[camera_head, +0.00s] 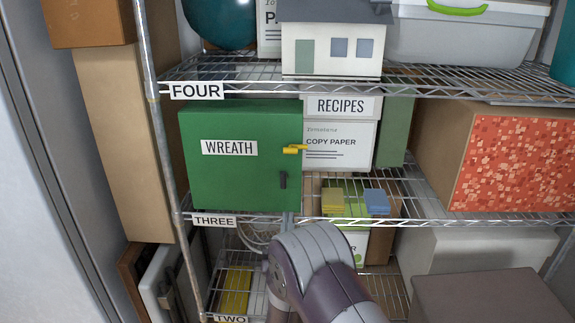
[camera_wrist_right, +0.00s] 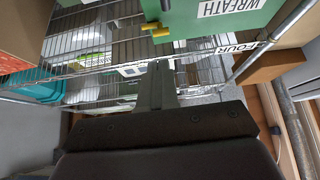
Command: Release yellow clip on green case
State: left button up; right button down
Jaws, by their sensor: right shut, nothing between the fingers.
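The green case (camera_head: 235,175), labelled WREATH, stands on the wire shelf marked THREE. Its yellow clip (camera_head: 294,149) sticks out sideways at the front's right edge, above a dark handle (camera_head: 283,179). In the right wrist view the clip (camera_wrist_right: 156,30) and part of the green case (camera_wrist_right: 215,22) show at the top. My right gripper (camera_wrist_right: 160,75) is shut and empty, its fingers pointing toward the clip but apart from it. In the head view its tip (camera_head: 289,222) shows below the case, mostly hidden behind my arm. My left gripper is not in view.
A copy paper box (camera_head: 345,143) stands right of the case. The wire shelf above (camera_head: 430,92) holds a toy house (camera_head: 332,50). A metal post (camera_head: 160,120) rises left of the case. Yellow and blue items (camera_head: 375,202) lie lower right. The space before the case's front is clear.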

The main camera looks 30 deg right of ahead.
aim_at(292, 153)
jog(key=p+x, duration=0.4)
jog(key=x, duration=0.9)
jog(key=shift+w+d+r, duration=0.2)
jog(key=shift+w+r, duration=0.05)
jog(key=shift+w, duration=0.1)
jog(key=shift+a+m+h+b, duration=0.1)
jog(key=shift+m+h+b, duration=0.2)
jog(key=shift+m+b, duration=0.25)
